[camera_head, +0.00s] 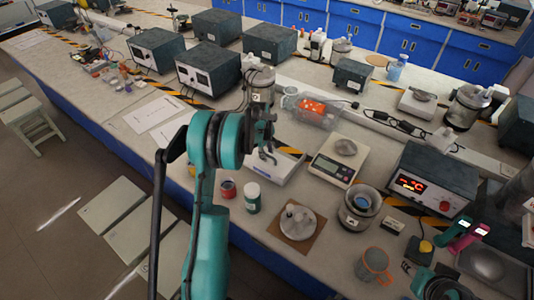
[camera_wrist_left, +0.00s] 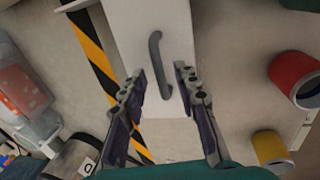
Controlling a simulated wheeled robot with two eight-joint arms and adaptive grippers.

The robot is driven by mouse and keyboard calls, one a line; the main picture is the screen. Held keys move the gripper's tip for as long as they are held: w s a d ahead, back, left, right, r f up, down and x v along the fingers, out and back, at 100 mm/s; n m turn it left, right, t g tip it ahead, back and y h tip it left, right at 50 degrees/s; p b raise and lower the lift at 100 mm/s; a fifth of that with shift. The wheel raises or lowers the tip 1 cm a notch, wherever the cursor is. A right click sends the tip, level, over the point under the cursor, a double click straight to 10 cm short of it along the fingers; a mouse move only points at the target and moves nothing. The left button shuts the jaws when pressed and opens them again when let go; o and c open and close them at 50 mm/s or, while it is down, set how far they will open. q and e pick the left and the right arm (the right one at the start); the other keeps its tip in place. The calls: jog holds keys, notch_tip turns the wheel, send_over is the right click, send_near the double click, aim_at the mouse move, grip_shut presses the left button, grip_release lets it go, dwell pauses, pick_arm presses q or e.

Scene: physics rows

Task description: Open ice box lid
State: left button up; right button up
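The ice box appears as a white box (camera_head: 287,172) on the bench in the head view, partly hidden behind my left gripper. In the left wrist view its white lid (camera_wrist_left: 150,20) carries a grey curved handle (camera_wrist_left: 158,62). My left gripper (camera_head: 268,155) is over the box. In the left wrist view its two fingers (camera_wrist_left: 164,84) are apart, with the lower end of the handle showing in the gap between them. I see no clear contact with the handle. Part of my right arm (camera_head: 432,283) shows at the lower right, and its finger state is unclear.
A red can (camera_head: 228,189) and a green jar (camera_head: 252,198) stand just left of the box. A scale (camera_head: 338,161) is to its right, and a clear container with orange contents (camera_head: 312,110) is behind.

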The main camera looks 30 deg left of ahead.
pick_arm(q)
jog(key=shift+c, duration=0.4)
grip_shut()
jog(key=w, duration=0.9)
jog(key=shift+d, duration=0.35)
jog(key=shift+o, duration=0.4)
grip_release()
jog(key=shift+r, duration=0.15)
